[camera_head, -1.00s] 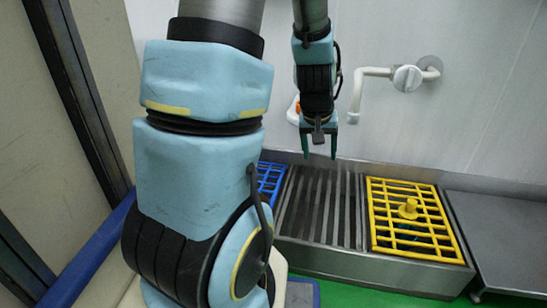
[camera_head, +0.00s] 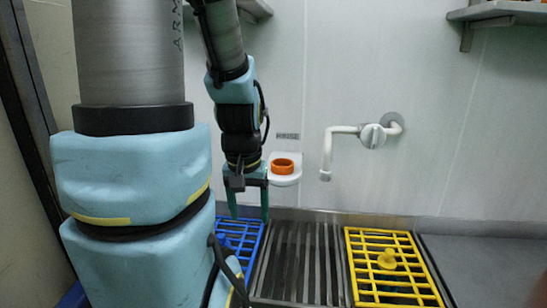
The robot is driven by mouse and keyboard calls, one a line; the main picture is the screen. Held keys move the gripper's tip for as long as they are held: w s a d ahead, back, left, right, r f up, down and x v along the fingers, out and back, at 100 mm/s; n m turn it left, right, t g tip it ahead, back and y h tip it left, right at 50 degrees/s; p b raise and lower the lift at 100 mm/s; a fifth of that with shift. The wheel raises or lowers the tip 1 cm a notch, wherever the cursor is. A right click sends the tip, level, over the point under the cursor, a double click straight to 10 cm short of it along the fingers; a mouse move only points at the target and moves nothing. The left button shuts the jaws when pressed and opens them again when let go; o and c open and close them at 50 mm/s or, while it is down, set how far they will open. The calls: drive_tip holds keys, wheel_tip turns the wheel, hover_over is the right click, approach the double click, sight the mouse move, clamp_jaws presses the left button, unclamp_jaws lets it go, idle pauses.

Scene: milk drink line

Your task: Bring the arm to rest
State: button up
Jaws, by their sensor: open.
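My gripper (camera_head: 248,203) hangs from my arm with its two fingers pointing down and apart, open, with nothing between them. In this view it is above the blue grid (camera_head: 238,240) at the left end of the metal counter. My large upper arm fills the left side of the view and hides part of the counter's left end.
A white wall holder with an orange ring (camera_head: 284,168) is just right of my gripper. A white tap (camera_head: 350,140) is on the wall. Grey slats (camera_head: 300,262), a yellow grid (camera_head: 395,275) with a yellow knob, and a bare grey top (camera_head: 480,265) run rightward. Shelves are above.

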wheel_tip(320, 180, up, 41)
drive_tip(key=p, duration=3.9)
drive_tip(key=shift+r, duration=0.2)
